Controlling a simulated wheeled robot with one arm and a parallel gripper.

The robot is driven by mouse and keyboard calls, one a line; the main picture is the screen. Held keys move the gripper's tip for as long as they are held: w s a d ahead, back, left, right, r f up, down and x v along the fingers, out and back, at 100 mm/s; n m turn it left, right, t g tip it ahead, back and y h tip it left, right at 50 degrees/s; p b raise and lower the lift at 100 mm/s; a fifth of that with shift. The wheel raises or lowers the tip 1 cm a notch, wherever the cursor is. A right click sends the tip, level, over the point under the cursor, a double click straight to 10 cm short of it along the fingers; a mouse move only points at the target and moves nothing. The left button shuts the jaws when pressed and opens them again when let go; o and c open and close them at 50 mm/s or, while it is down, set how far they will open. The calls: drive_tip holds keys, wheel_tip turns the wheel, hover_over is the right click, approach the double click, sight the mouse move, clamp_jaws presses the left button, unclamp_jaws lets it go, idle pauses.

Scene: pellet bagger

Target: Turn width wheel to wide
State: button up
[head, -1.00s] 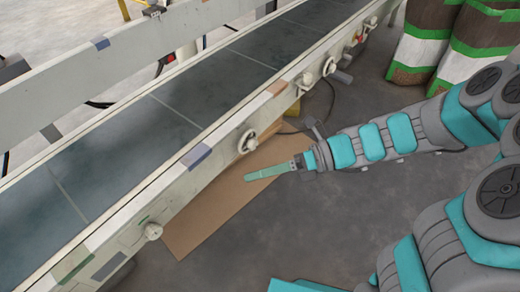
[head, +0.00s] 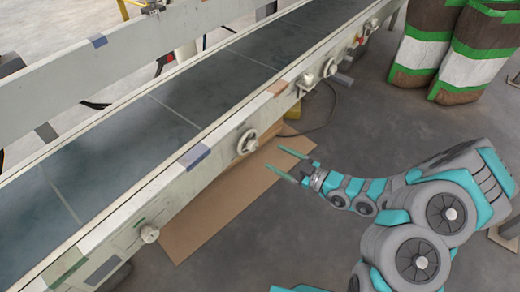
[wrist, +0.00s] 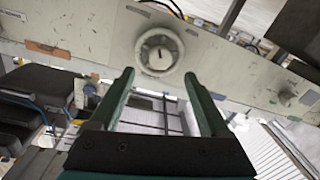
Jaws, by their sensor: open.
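The width wheel, a round pale handwheel (head: 247,142), sits on the near side face of the conveyor's cream rail (head: 215,150). In the wrist view the wheel (wrist: 160,55) is at the top centre, with a white rim, a grey face and a pale hub. My gripper (head: 281,161) is open and empty, to the right of the wheel and a little lower in the head view. In the wrist view its two green fingertips (wrist: 158,78) lie just below the wheel, apart from each other. A gap separates fingers and wheel in the head view. No width marking is readable.
Another knob (head: 149,233) is on the rail at the lower left. More knobs (head: 329,68) are farther up the rail. A brown board (head: 225,205) lies on the floor below. Striped sacks (head: 475,50) stand at the back right.

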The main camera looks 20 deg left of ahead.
sight(256, 147)
drive_tip(key=shift+x, duration=3.65)
drive_tip(key=shift+c, duration=0.2)
clamp_jaws()
